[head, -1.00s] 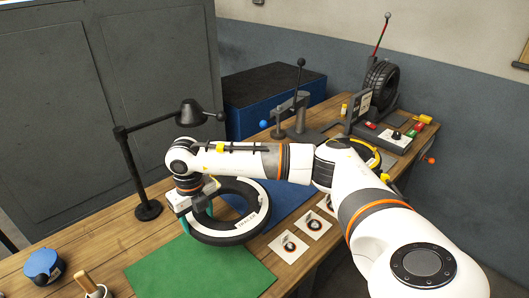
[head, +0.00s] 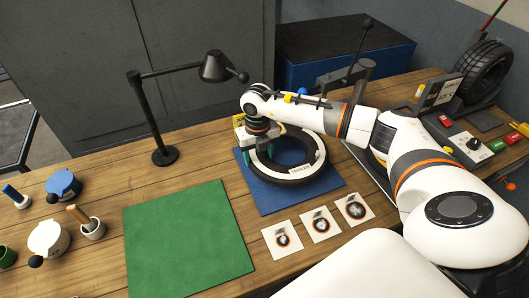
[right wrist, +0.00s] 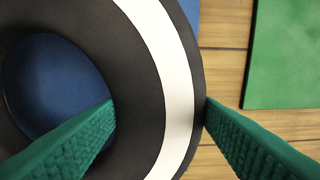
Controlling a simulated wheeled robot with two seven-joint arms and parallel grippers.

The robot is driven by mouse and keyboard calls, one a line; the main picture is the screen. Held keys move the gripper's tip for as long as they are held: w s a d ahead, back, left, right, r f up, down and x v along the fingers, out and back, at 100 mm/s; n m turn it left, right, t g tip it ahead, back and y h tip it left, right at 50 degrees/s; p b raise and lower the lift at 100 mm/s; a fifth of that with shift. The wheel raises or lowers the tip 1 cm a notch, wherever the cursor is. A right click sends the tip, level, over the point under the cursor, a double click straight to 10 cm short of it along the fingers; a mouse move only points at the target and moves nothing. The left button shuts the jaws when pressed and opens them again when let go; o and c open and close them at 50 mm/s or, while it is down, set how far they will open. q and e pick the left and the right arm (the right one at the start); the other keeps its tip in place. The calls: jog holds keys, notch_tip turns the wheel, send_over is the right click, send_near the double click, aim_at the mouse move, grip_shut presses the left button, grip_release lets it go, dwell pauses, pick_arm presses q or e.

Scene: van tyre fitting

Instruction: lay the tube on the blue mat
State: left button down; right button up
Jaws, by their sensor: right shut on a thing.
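The tube (head: 312,172) is a thick black ring with a white printed band. It lies flat over the blue mat (head: 268,198); I cannot tell whether it touches the mat or hangs just above it. My right gripper (head: 257,163) is shut on the left part of the ring. In the right wrist view one green finger of the gripper (right wrist: 158,103) is inside the hole and the other outside the tube (right wrist: 135,110). Blue shows through the hole. My left gripper is not in view.
A green mat (head: 187,240) lies empty to the left. Several picture cards (head: 320,224) lie in front of the blue mat. A black lamp (head: 165,155) stands behind. Cups and lidded pots are at far left. A tyre (head: 484,70) and a button panel are at right.

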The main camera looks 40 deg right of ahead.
notch_tip(320, 180, down, 4)
jog(key=shift+d+f+p, duration=0.1)
jog(key=shift+f+p, duration=0.1)
jog(key=shift+p, duration=0.3)
jog(key=shift+f, duration=0.3)
jog(key=o, duration=1.2)
jog(key=shift+r, duration=0.1)
jog(key=shift+r, duration=0.25)
notch_tip(320, 180, up, 10)
jog(key=shift+r+b, duration=0.2)
jog(key=shift+b, duration=1.05)
jog(key=shift+r, duration=0.7)
jog(key=shift+s+f, duration=0.1)
